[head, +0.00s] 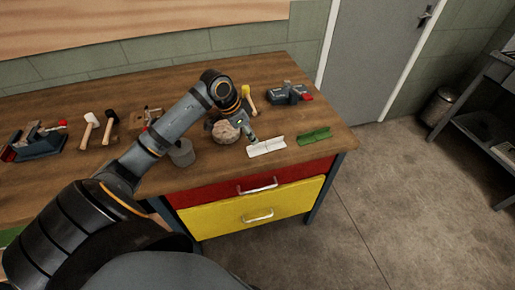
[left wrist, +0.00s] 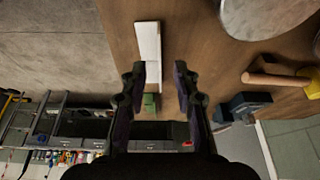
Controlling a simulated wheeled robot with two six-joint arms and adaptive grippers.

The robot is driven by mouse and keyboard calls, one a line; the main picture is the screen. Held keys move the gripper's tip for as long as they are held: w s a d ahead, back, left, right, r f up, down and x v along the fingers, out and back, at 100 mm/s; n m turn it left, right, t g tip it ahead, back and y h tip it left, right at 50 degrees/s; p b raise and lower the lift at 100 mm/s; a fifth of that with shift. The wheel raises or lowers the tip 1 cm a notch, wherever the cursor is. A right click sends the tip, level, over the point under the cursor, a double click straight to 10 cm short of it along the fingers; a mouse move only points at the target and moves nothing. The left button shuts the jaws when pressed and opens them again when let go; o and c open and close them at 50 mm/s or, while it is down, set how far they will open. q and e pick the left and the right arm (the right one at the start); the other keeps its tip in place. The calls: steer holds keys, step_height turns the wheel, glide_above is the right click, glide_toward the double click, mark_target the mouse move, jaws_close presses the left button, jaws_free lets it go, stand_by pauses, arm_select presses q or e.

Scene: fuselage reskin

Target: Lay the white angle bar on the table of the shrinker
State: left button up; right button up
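The white angle bar (head: 267,147) lies on the wooden bench near its front edge, and it also shows in the left wrist view (left wrist: 148,45). My left gripper (head: 252,138) is just above the bench at the bar's left end. Two blue-grey machines with red parts stand on the bench, one at the back right (head: 287,93) and one at the far left (head: 38,142); I cannot tell which is the shrinker. My right gripper is out of view.
A green angle bar (head: 314,136) lies right of the white one. More mallets (head: 90,125) lie further left.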

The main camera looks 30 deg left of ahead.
mark_target(258, 149)
arm_select(q)
steer(key=shift+w+d+f, duration=0.2)
steer(key=shift+d+f, duration=0.05)
steer(key=shift+f, duration=0.1)
steer(key=x, duration=0.4)
steer(key=shift+w+d+r, duration=0.1)
steer(key=shift+w+r, duration=0.1)
steer(key=shift+w, duration=0.1)
steer(key=shift+f, duration=0.3)
steer(key=shift+c, duration=0.6)
jaws_close()
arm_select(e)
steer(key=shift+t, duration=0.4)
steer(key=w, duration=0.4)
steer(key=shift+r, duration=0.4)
